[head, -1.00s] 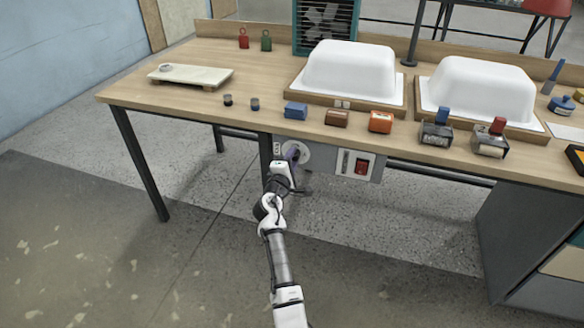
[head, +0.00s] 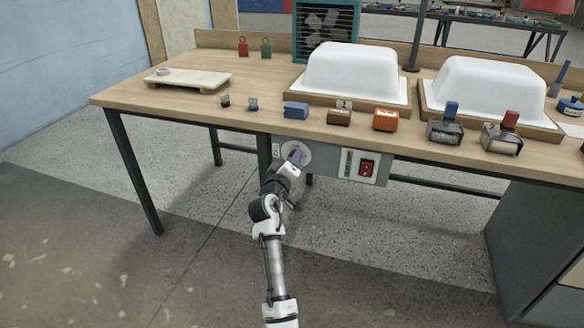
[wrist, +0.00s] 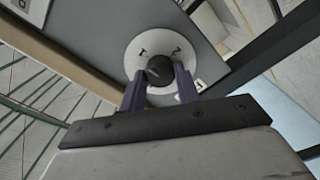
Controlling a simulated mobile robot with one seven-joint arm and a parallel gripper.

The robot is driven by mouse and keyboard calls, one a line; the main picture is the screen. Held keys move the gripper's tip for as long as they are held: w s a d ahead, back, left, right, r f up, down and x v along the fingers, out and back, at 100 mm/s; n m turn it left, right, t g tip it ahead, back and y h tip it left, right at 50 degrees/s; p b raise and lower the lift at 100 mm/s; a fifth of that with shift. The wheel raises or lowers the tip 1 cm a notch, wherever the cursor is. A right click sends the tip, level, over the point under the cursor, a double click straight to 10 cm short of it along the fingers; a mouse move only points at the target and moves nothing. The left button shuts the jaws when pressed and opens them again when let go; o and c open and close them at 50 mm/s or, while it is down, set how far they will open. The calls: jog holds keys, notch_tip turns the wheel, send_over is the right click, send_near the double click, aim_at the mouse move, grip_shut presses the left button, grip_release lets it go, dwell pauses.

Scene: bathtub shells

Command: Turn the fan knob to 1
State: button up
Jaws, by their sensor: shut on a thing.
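The black fan knob (wrist: 159,70) sits on a round white dial (wrist: 160,36) with marks around its rim. A "1" shows at upper left and a "2" at upper right in the wrist view; another mark at lower right is partly hidden. A pale line on the knob points toward the left side. My gripper (wrist: 160,80) has its purple fingers shut on the knob, one on each side. In the head view the dial (head: 308,153) is on the panel under the bench, and my gripper (head: 295,158) covers the knob.
The grey panel (head: 330,163) hangs below the front edge of the wooden bench (head: 180,100). A red switch (head: 367,167) is right of the dial. A bench leg (head: 264,155) stands behind my wrist. The floor in front is clear.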

jog(key=shift+m, duration=0.5)
jog(key=o, duration=1)
jog(key=shift+s, duration=0.1)
